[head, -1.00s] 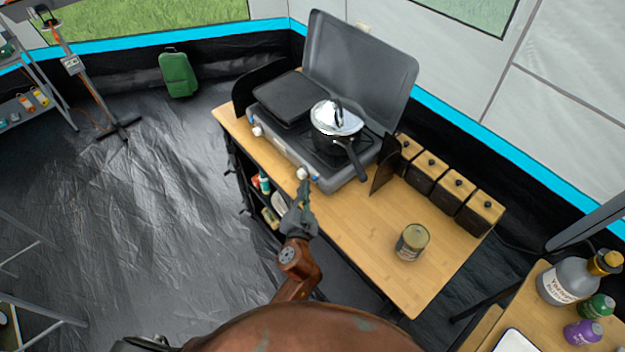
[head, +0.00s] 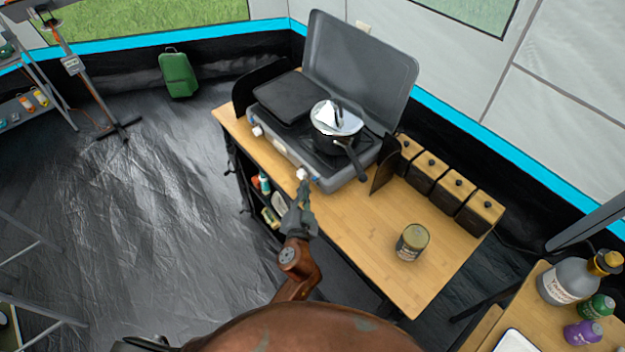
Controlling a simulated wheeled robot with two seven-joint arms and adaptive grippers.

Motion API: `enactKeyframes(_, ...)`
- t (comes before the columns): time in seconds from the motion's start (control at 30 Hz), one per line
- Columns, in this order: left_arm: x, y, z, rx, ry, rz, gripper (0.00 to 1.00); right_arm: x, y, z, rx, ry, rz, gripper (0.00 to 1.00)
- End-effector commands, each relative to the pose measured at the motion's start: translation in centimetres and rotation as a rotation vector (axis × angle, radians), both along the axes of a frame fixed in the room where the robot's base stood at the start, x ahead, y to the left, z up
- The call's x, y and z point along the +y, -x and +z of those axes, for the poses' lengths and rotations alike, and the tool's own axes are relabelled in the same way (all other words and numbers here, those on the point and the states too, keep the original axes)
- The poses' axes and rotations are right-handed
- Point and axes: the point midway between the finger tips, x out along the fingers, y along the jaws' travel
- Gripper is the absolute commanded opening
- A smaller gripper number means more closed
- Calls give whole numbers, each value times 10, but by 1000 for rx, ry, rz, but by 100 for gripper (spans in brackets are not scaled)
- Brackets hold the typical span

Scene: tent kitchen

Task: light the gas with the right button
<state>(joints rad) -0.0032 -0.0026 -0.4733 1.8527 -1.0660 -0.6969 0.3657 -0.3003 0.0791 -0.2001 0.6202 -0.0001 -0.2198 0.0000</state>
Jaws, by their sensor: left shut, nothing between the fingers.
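The grey camping stove (head: 292,158) stands on the wooden table with its lid raised. Its right button (head: 302,174) is a white knob on the front panel, near the right end. The left button (head: 257,131) is a white knob near the left end. My left gripper (head: 304,187) is shut and empty, with its fingertips at or just in front of the right button; I cannot tell whether they touch. The fingertips partly cover the lower part of that knob. No flame shows; the pot covers the right burner. My right gripper is not in view.
A lidded pot (head: 337,118) sits on the right burner with its handle toward the front right. A black griddle plate (head: 291,97) covers the left side. A can (head: 412,242) and several dark canisters (head: 452,190) stand on the table (head: 368,250).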

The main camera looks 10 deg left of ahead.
Motion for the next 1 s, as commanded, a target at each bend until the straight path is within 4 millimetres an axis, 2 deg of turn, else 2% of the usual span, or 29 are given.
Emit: enactKeyframes(1.0,-6,-8,0,0,0,0,0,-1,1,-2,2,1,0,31)
